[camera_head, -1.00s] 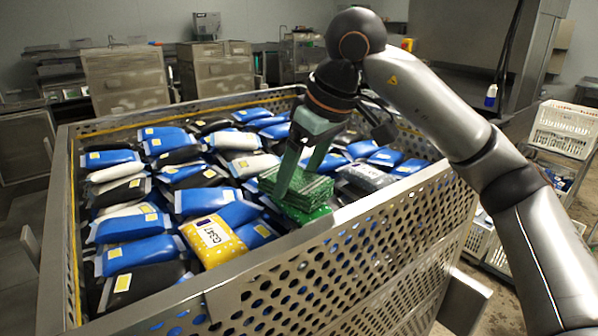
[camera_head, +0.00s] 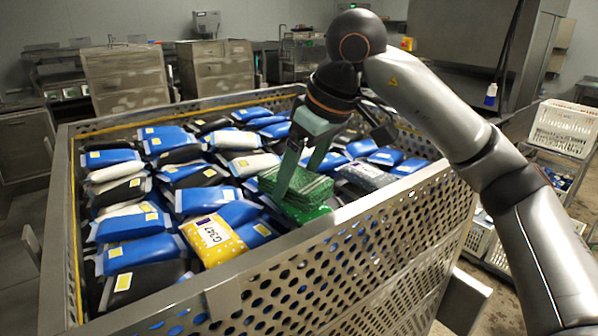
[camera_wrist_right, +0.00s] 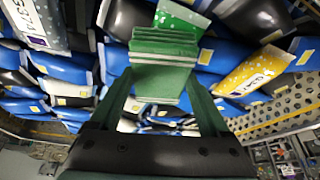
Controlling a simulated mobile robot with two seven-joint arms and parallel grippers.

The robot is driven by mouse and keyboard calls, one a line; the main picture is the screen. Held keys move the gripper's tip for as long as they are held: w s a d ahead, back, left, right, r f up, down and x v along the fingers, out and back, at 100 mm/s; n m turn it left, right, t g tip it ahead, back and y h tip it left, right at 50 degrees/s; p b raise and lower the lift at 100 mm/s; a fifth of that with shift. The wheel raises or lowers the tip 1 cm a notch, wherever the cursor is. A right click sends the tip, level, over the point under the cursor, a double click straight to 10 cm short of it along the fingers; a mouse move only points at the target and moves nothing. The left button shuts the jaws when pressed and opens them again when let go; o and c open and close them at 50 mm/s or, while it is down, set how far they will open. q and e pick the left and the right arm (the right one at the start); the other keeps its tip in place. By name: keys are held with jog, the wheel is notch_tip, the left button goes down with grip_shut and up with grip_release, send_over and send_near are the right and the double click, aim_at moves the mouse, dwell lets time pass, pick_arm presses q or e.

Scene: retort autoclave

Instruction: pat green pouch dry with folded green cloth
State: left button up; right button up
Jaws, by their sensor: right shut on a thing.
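The folded green cloth (camera_head: 312,187) is a layered, striped pad in my right gripper (camera_head: 300,177). It also shows in the right wrist view (camera_wrist_right: 165,50), between the two fingers. The green pouch (camera_head: 300,215) lies directly under the cloth, near the basket's near-right wall. The cloth hides most of it and appears to touch it. In the right wrist view, a bright green speckled end of the pouch (camera_wrist_right: 181,17) sticks out beyond the cloth. My left gripper is out of view.
A perforated metal basket (camera_head: 330,260) holds many blue, black and white pouches. A yellow pouch (camera_head: 213,239) marked G347 lies left of the green one. The basket's rim passes close in front of the cloth. White crates (camera_head: 562,128) stand at the right.

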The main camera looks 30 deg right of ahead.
jog(key=shift+f, duration=0.1)
jog(key=shift+r+p, duration=0.8)
jog(key=shift+r, duration=2.75)
jog(key=shift+s+d, duration=0.15)
jog(key=shift+s, duration=1.2)
jog(key=shift+f+b, duration=0.65)
jog(key=shift+f, duration=0.3)
notch_tip(320, 180, down, 4)
jog(key=b, duration=0.3)
jog(key=shift+f+b, duration=0.55)
